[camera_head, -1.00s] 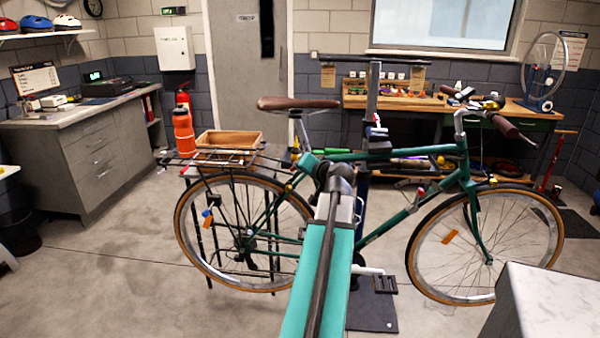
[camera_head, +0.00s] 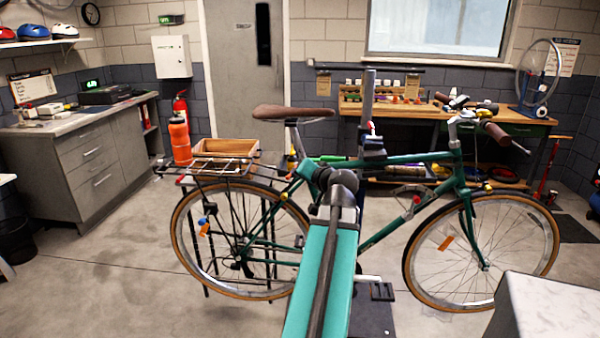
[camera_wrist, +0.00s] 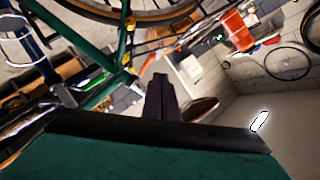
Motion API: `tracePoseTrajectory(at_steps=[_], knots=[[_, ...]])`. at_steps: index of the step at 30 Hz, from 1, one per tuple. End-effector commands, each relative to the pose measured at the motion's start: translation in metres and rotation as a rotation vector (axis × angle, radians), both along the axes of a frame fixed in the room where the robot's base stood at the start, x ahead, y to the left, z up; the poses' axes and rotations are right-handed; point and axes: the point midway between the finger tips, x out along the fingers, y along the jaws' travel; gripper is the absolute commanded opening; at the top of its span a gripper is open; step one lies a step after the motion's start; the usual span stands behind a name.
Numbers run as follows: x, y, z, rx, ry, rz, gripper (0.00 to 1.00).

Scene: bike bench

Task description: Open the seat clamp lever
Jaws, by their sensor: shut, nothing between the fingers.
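The green bike (camera_head: 430,160) stands side-on in the repair stand, with its brown saddle (camera_head: 295,113) on the post to the left. The seat clamp lever is too small to pick out in the head view, where my arm partly covers the frame. In the wrist view a yellow part (camera_wrist: 128,57) sits near a joint of the green tubes; I cannot tell if it is the lever. My gripper (camera_wrist: 160,80) is shut and empty in the wrist view, apart from that part and in front of the saddle (camera_wrist: 203,107). My arm hides the gripper in the head view.
The stand's post (camera_head: 367,100) rises right of the saddle. A pale worktop (camera_head: 550,305) is at the front right. Open floor (camera_head: 100,270) lies to the left.

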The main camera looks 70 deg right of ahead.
Motion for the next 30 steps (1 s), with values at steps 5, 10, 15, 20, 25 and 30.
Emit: tracePoseTrajectory(at_steps=[5,10,15,20,25,30], knots=[[0.0,0.017,-0.003,-0.002,0.002,0.002,0.0],[-0.001,0.024,-0.002,-0.002,0.001,0.003,0.0],[-0.001,0.034,-0.002,-0.002,0.001,0.004,0.0],[-0.001,0.04,-0.001,-0.002,0.0,0.003,0.0],[-0.001,0.045,-0.001,-0.002,0.001,0.004,0.0],[-0.001,0.05,0.0,-0.003,0.001,0.005,0.0]])
